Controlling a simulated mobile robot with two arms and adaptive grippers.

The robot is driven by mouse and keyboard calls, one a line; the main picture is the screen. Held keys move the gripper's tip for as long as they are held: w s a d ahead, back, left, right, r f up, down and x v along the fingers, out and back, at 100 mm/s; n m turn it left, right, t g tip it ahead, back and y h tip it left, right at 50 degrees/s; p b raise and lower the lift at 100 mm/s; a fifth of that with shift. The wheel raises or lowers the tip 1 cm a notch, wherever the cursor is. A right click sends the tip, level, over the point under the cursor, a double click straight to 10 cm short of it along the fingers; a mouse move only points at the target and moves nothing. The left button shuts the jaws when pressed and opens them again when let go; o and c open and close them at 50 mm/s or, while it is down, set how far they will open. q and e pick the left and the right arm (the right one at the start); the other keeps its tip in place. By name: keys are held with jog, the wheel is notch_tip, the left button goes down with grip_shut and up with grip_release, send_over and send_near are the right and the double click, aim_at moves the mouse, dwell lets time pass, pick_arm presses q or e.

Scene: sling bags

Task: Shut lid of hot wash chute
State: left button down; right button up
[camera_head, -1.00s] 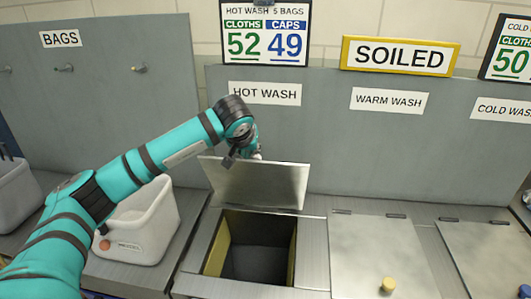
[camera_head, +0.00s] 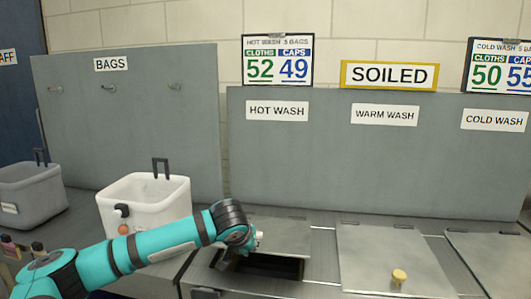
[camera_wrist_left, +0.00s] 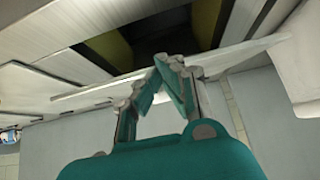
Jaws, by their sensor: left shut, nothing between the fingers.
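The hot wash chute lid (camera_head: 280,237) is a flat metal plate, tilted low above its opening under the HOT WASH sign. A dark gap (camera_head: 272,266) of the chute shows at the front. My left gripper (camera_head: 258,238) is at the lid's left side, its fingers partly hidden by the wrist. In the left wrist view its fingers (camera_wrist_left: 168,72) are shut and empty, close against the lid, which shows nearly edge-on (camera_wrist_left: 235,57); contact is hard to tell. The chute's dark inside (camera_wrist_left: 165,25) lies beyond. My right gripper is not in view.
The warm wash lid (camera_head: 385,255) with a yellow knob (camera_head: 399,276) is closed to the right, beside the cold wash lid (camera_head: 492,253). A white bin (camera_head: 150,200) stands left, behind my arm. A grey panel (camera_head: 370,165) rises behind the counter.

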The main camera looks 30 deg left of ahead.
pick_arm(q)
jog(key=f+b, duration=0.1)
jog(key=f, duration=0.1)
jog(key=s+f+b, duration=0.1)
jog(key=f, duration=0.2)
jog(key=shift+d, duration=0.1)
dwell(0.5)
